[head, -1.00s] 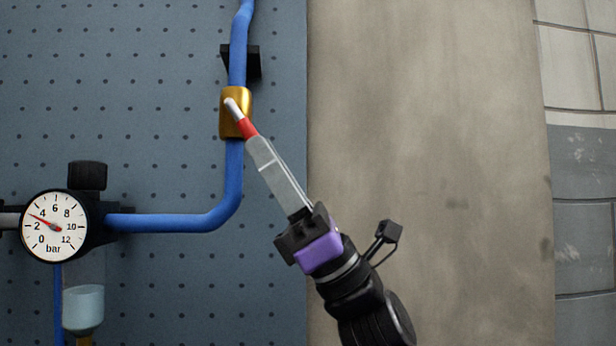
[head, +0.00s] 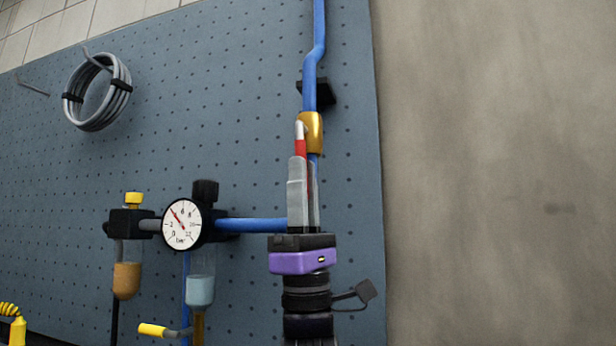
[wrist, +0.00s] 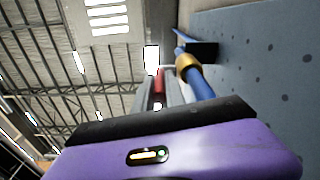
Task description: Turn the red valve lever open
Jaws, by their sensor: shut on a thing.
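The red lever (head: 300,148) with its pale end (head: 299,130) sits on the brass valve body (head: 314,132) on the vertical blue pipe. The lever points down, roughly in line with the pipe. My gripper (head: 302,163) is below the valve, with its pale fingers shut on the lever's lower part, which they hide. In the wrist view, the red lever (wrist: 159,82) shows between the fingers, beside the brass body (wrist: 187,64).
A pressure gauge (head: 182,224) and bowls of amber (head: 127,279) and pale liquid (head: 200,290) are at lower left. A cable coil (head: 99,92) hangs at upper left. A black bracket (head: 318,93) is above the valve. The plain wall (head: 480,180) to the right is clear.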

